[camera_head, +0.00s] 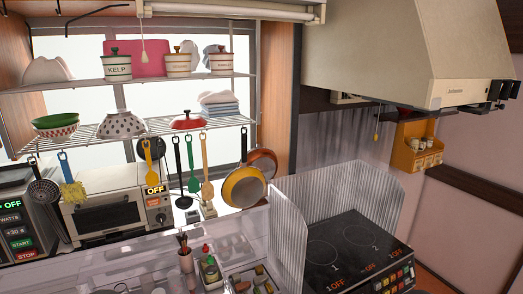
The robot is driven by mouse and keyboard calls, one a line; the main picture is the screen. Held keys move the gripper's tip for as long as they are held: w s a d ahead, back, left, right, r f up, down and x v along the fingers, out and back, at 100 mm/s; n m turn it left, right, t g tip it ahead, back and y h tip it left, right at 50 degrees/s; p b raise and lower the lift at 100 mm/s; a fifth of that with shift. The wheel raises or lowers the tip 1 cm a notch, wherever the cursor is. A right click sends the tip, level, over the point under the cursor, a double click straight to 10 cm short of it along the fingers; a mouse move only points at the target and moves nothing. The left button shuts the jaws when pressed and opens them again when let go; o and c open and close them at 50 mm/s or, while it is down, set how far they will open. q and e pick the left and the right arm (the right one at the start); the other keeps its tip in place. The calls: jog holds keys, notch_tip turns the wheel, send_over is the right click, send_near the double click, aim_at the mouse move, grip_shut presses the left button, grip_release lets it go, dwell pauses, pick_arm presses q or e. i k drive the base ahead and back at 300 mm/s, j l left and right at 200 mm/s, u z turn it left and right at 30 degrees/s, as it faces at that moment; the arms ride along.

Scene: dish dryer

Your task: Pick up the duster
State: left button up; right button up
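A yellow, fluffy-looking item (74,194) hangs from a blue hook at the left end of the lower wire shelf; it looks like the duster, though it is too small to be certain. It hangs in front of the left side of the white toaster oven, beside a black skimmer (44,192). Neither of my grippers shows in the head view.
Ladles, spatulas and pans (244,187) hang along the lower shelf (85,134). Below are a microwave (22,228) and a toaster oven (110,212). A clear panel and a condiment tray stand in front; a stove (350,250) with a corrugated guard is at right.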

aim_at(72, 191)
jog(key=u, duration=1.35)
